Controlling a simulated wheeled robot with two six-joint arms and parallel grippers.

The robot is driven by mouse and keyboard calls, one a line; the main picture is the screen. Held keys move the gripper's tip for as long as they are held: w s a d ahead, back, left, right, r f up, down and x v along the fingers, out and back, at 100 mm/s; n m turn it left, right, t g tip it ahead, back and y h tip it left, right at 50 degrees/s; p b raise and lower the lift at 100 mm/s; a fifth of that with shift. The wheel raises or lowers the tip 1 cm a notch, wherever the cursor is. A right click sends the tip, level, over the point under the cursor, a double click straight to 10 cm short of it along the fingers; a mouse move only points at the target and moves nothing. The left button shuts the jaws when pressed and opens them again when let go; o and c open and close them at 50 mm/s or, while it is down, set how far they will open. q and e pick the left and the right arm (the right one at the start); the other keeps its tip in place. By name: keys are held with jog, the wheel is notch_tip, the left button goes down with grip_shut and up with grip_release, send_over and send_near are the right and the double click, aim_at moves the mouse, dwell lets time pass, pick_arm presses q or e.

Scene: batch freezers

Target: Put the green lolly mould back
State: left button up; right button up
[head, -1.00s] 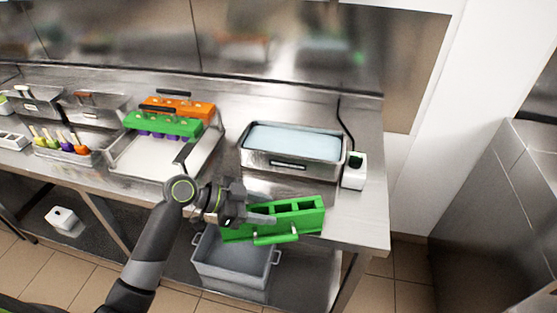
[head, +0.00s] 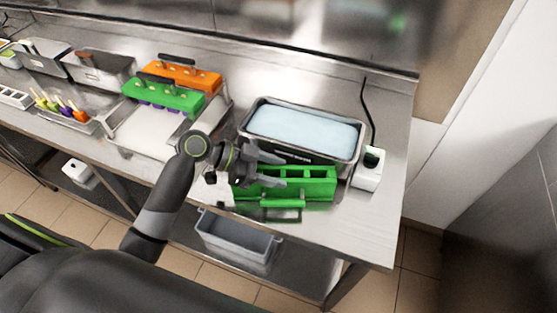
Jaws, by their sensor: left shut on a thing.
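The green lolly mould (head: 312,187) is in the head view, in front of the blue-filled steel bath (head: 303,134). It is a long block with open rectangular cavities on top and a green handle bar along its front. My left gripper (head: 262,170) is shut on its left end. The mould is over the counter's front part; I cannot tell whether it touches the counter. A second green mould (head: 163,95) with a dark handle on top stands on a rack at the left, next to an orange one (head: 182,75). My right gripper is not in view.
A white device (head: 368,172) with a black cable stands right of the bath. A white tray (head: 145,135) lies under the rack. Colourful lollies (head: 62,106) and steel containers (head: 100,66) are further left. A grey bin (head: 236,238) sits on the lower shelf. The counter's right front is clear.

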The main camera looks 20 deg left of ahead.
pick_arm(q)
jog(key=shift+s, duration=0.15)
jog(key=shift+s+r, duration=0.15)
jog(key=shift+s, duration=0.2)
grip_shut()
jog(key=shift+s+a+f+b, duration=0.1)
jog(key=shift+f+b, duration=0.15)
jog(key=shift+b, duration=0.05)
jog(key=o, duration=1)
grip_release()
jog(key=o, duration=0.3)
jog(key=shift+w, duration=0.2)
jog(key=shift+o, duration=0.2)
jog(key=shift+s+r, duration=0.1)
jog(key=shift+r+p, duration=0.25)
jog(key=shift+p, duration=0.2)
jog(key=b+v, duration=0.3)
jog(key=v, duration=0.7)
jog(key=shift+f+b, duration=0.25)
jog(key=shift+b, duration=0.05)
jog(key=shift+v, duration=1)
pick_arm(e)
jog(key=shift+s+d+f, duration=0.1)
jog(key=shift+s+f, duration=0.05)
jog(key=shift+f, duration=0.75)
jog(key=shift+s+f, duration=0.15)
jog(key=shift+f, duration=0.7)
